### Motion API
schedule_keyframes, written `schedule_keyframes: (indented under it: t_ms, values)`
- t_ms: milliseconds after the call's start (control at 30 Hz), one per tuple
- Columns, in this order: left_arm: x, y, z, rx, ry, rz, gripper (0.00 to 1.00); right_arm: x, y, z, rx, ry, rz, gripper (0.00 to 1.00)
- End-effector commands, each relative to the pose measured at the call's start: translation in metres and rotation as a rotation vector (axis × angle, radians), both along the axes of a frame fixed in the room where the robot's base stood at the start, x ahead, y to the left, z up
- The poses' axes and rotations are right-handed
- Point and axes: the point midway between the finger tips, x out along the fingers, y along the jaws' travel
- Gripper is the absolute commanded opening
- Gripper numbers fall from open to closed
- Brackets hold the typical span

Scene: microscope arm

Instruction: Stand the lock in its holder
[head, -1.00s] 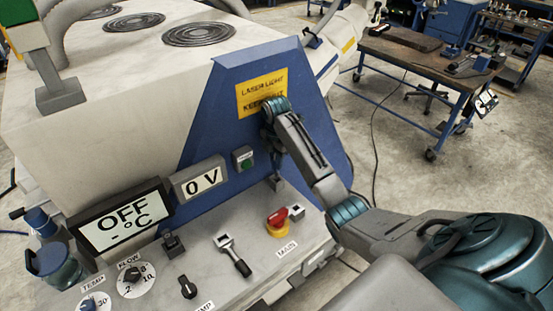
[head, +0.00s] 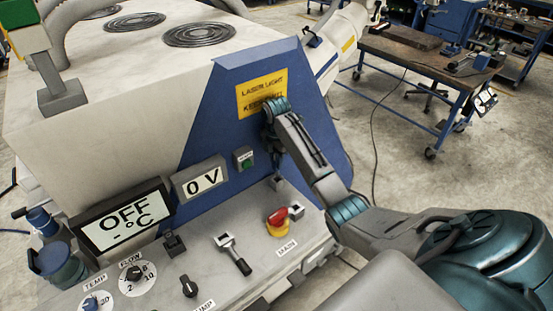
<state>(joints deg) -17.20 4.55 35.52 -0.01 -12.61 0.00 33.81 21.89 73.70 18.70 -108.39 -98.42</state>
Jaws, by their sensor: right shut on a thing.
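My right arm reaches in from the lower right, with its wrist in front of the blue panel. My right gripper (head: 275,165) points down towards the console top and is largely hidden by my own arm. It is shut on a small grey piece, seemingly the lock (head: 278,184), of which only a little shows. I cannot tell whether this piece touches the console. A small grey block with a dark opening, possibly the holder (head: 296,212), stands on the console beside the red knob, to the lower right of the gripper. My left gripper is not in view.
The displays (head: 125,219) stand behind. A workbench (head: 430,60) is at the far right.

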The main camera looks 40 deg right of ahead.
Motion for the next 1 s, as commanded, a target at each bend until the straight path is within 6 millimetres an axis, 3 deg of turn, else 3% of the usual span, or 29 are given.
schedule_keyframes:
  t_ms: [1000]
  values:
    - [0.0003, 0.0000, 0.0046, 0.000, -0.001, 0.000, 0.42, 0.0002, 0.0002, 0.0004, 0.000, -0.001, 0.000, 0.00]
